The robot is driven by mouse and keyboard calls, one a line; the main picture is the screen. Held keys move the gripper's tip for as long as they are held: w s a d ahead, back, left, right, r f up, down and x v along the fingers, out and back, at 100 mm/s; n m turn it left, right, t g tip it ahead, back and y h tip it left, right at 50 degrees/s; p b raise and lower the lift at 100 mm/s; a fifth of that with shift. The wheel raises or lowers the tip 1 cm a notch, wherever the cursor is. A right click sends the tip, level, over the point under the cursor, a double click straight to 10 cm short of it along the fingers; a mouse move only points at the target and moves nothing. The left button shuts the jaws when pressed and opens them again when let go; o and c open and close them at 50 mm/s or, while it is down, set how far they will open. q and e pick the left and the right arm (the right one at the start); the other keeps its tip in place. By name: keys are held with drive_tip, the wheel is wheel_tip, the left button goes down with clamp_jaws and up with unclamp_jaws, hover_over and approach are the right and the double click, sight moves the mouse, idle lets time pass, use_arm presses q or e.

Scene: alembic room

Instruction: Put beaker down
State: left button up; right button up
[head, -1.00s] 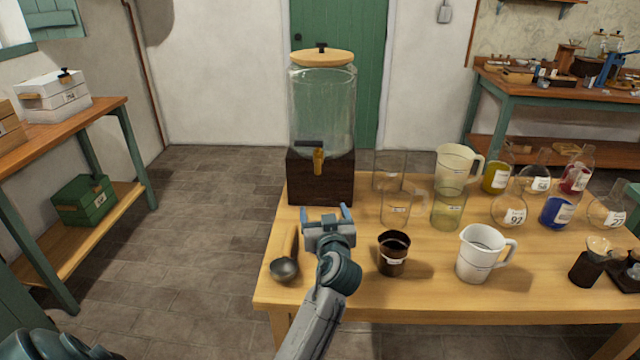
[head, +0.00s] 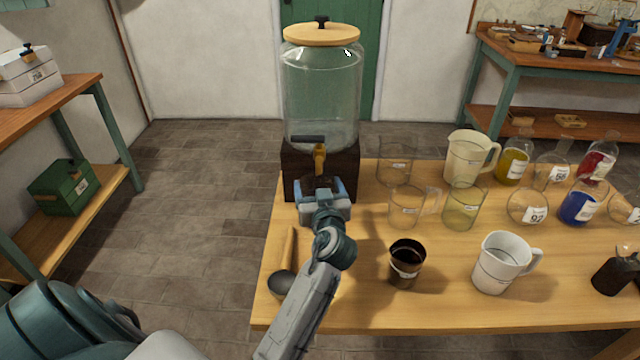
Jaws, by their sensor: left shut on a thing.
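My left gripper (head: 322,198) is in front of the dark wooden base of the glass dispenser (head: 320,95), just below its brass tap (head: 319,160). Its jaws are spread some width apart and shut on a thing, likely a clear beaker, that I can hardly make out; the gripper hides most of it. I cannot tell if it touches the table. On the table (head: 350,305) to the right stand a clear beaker (head: 395,172), a clear jug (head: 405,210) and a yellowish beaker (head: 463,210). My right gripper is not in view.
A ladle (head: 284,284) lies left of my forearm. A dark cup (head: 406,268) and a white jug (head: 500,265) stand to the right, a cream jug (head: 466,160) and several labelled flasks behind. Bare wood lies between the gripper and the clear jug.

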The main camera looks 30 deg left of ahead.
use_arm(q)
drive_tip(key=shift+s+d+f, duration=0.1)
drive_tip(key=shift+f, duration=0.35)
drive_tip(key=shift+s+d+r, duration=0.1)
drive_tip(key=shift+s+d, duration=0.05)
drive_tip(key=shift+d, duration=0.1)
drive_tip(key=o, duration=1.5)
drive_tip(key=shift+c, duration=0.2)
drive_tip(key=shift+s, duration=0.1)
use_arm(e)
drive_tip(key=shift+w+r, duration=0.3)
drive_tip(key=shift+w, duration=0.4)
